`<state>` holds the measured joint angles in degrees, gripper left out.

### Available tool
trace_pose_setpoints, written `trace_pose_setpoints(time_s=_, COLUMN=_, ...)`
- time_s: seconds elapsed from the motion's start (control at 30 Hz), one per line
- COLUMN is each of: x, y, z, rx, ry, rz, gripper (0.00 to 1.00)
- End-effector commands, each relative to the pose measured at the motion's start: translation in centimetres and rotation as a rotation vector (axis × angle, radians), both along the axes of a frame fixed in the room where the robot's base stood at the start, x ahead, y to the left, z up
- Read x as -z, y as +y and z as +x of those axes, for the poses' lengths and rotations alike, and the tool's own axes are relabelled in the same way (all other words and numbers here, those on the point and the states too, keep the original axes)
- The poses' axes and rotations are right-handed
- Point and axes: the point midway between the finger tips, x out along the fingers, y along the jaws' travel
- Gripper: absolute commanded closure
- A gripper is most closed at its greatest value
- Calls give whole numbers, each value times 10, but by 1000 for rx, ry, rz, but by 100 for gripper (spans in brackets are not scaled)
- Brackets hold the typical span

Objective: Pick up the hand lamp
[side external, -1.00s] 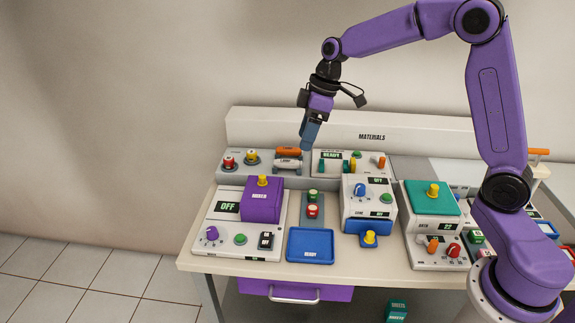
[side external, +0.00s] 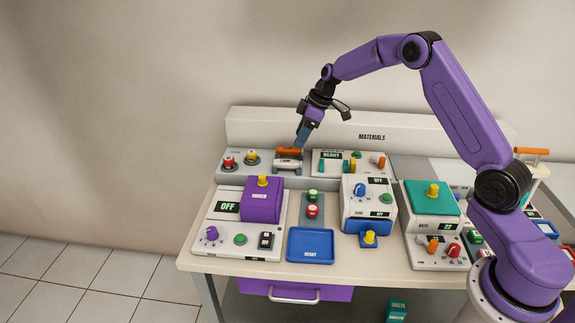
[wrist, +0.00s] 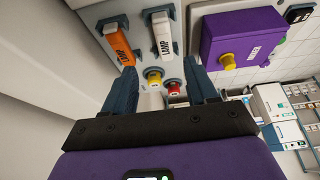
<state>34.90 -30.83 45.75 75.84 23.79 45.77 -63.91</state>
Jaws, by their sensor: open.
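Two lamp-labelled handles lie side by side on the raised back panel: an orange one (side external: 289,151) and a white one (side external: 287,163). In the wrist view, the orange handle (wrist: 122,46) is at the upper left and the white handle (wrist: 162,35) is just right of it, both in holders. The word before LAMP is not readable. My gripper (side external: 298,143) is at the orange handle in the side view. In the wrist view, my gripper (wrist: 159,70) is open and empty, its left fingertip near the orange handle's lower end. Contact cannot be told.
Yellow (side external: 251,155) and red (side external: 228,160) knobs stand left of the handles. A purple mixer box (side external: 262,200) stands in front. A panel marked READY (side external: 332,156) is to the right. The upright back board (side external: 420,133) rises behind. A blue tray (side external: 310,258) lies at the front.

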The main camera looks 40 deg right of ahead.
Motion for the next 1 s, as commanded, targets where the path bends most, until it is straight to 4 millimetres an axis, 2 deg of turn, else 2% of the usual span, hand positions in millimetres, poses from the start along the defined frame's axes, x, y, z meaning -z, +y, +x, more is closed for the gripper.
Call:
trace_pose_setpoints(time_s=0.1, x=21, y=6, z=5, rx=0, ry=4, rz=1, gripper=43)
trace_pose_setpoints(time_s=0.47, x=46, y=16, z=12, rx=-2, ry=2, rz=0, gripper=43)
trace_pose_setpoints(time_s=0.7, x=76, y=28, z=18, rx=0, ry=1, rz=0, gripper=43)
trace_pose_setpoints(time_s=0.83, x=84, y=31, z=20, rx=0, ry=-1, rz=-1, gripper=43)
trace_pose_setpoints(time_s=1.0, x=85, y=31, z=21, rx=1, ry=-2, rz=-1, gripper=43)
